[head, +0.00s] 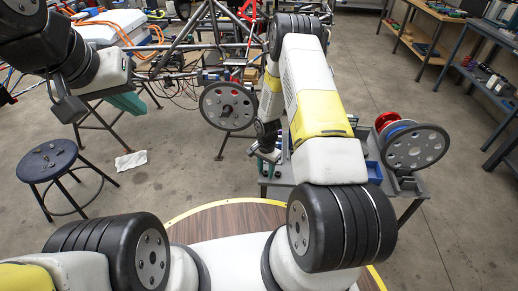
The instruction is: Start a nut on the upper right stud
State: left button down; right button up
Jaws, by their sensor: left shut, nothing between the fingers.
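My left gripper (68,108) is at the far left, well apart from the disc, shut and empty. My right arm crosses the middle of the view. My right gripper (265,155) points down at the left end of a grey cart (300,193), right of and below the disc. Its fingers are small and partly hidden, and no nut is clearly visible.
Another grey disc (415,147) and a red round part (387,121) are on the cart's right side. A dark blue stool (46,160) with small items stands at left. A white cloth (131,160) lies on the floor. Workbenches (425,42) line the right.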

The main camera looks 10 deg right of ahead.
jog(key=shift+c, duration=0.5)
grip_shut()
jog(key=shift+r, duration=0.1)
jog(key=shift+r, duration=0.95)
jog(key=shift+r, duration=0.1)
